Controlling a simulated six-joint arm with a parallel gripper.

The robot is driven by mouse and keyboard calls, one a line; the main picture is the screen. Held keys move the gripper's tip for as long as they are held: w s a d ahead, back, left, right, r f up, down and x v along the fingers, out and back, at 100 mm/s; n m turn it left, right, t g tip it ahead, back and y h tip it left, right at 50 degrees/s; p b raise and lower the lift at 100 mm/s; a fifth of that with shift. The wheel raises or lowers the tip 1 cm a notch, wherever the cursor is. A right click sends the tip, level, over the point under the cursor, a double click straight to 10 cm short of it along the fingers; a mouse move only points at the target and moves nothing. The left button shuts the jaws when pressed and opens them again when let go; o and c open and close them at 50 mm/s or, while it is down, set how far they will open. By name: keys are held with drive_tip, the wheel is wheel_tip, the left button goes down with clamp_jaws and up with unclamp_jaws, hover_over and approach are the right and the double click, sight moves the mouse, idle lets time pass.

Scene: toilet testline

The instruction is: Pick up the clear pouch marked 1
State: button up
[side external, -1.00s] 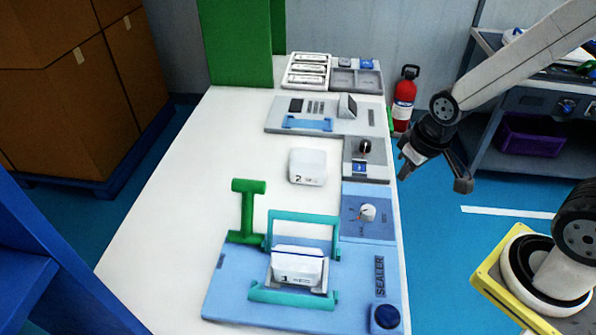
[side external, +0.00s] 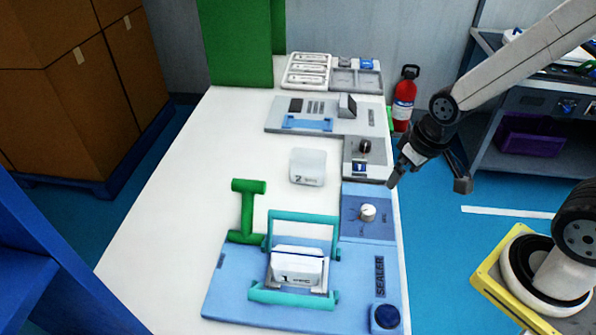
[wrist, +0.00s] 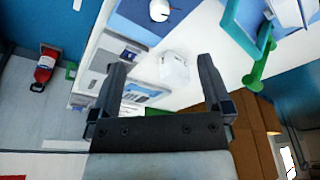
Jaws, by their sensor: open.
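The clear pouch marked 1 (side external: 298,266) stands in the teal-framed holder of the blue sealer (side external: 225,290), its number facing the side camera. In the wrist view, part of a pale pouch at the sealer (wrist: 288,12) shows at the top right edge. My gripper (side external: 428,182) is open and empty, beyond the table's right edge and well away from pouch 1. Its two fingers (wrist: 163,68) stand wide apart in the wrist view. A second pouch, marked 2 (side external: 308,168), lies on the white table; it also shows between and beyond the fingers in the wrist view (wrist: 174,70).
A panel with a white knob (side external: 368,212) is at the right. Grey panels and a tray of white packs (side external: 307,70) lie farther back. The table's left middle (side external: 190,190) is clear.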

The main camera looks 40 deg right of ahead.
drive_tip(key=s+a+f+m+g+y, duration=0.3)
drive_tip(key=s+a+m+y, duration=0.25)
drive_tip(key=a, duration=0.35)
drive_tip(key=s+a+f+m+g+y, duration=0.3)
drive_tip(key=s+a+m+y, duration=0.3)
drive_tip(key=a, duration=0.3)
drive_tip(key=m+t+h, duration=0.1)
drive_tip(key=m+t, duration=1.1)
drive_tip(key=m, duration=0.3)
approach(309, 266)
drive_tip(key=shift+w+a+f, duration=0.3)
drive_tip(key=shift+a+f, duration=0.2)
drive_tip(key=shift+a, duration=0.1)
drive_tip(key=shift+w+a+f, duration=0.3)
drive_tip(key=shift+a+f, duration=0.2)
drive_tip(key=shift+a, duration=0.15)
drive_tip(key=shift+w+d+f+m+t+h, duration=0.25)
drive_tip(key=shift+d+f+t+h, duration=0.1)
drive_tip(key=shift+d+t+h, duration=0.15)
drive_tip(key=shift+x, duration=1.2)
drive_tip(key=shift+f, duration=0.1)
drive_tip(key=shift+x, duration=2.6)
